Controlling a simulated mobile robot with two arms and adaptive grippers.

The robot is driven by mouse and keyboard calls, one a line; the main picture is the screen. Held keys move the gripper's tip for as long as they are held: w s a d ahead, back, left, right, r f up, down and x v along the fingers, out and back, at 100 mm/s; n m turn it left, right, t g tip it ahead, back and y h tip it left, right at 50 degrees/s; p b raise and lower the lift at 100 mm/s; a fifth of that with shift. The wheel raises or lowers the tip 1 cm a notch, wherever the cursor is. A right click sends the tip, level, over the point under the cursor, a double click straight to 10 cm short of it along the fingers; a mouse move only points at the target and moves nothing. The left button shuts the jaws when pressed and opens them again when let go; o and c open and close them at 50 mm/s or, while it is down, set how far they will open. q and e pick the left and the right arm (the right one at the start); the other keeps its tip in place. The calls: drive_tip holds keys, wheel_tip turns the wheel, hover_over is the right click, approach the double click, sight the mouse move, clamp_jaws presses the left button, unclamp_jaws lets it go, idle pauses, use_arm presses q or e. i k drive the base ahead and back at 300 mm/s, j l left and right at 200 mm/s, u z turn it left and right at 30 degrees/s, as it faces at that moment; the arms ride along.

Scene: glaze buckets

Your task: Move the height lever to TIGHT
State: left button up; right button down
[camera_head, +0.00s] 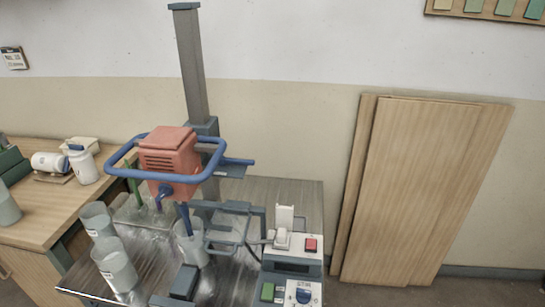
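A mixer with a red motor housing (169,158) and a blue ring handle (127,157) is mounted on a tall grey column (190,65). A blue lever (238,162) sticks out to the right beside the column, next to a small blue-grey plate (231,171). It looks like the height lever and lies about level. I cannot read any TIGHT mark, so its setting is unclear. The mixer's blue shaft (185,219) reaches down into a translucent bucket (189,246). Neither of my grippers is in view.
A metal-topped table (235,290) carries the mixer, two more buckets (97,220) (116,267) and a control box (292,262) with red and green buttons and a blue dial. A wooden bench (45,217) with jars stands left. Wooden boards (415,190) lean on the wall right.

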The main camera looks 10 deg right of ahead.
sight(224, 160)
drive_tip(key=l+u, duration=0.35)
drive_tip(key=l, duration=0.5)
drive_tip(key=l+u, duration=0.4)
drive_tip(key=l, duration=0.45)
drive_tip(key=i+l+u, duration=0.1)
drive_tip(key=l, duration=0.2)
drive_tip(key=i+l+u, duration=0.1)
drive_tip(key=l, duration=0.25)
drive_tip(key=i+l, duration=0.2)
drive_tip(key=l, duration=0.15)
drive_tip(key=i+l+u, duration=0.15)
drive_tip(key=l, duration=0.15)
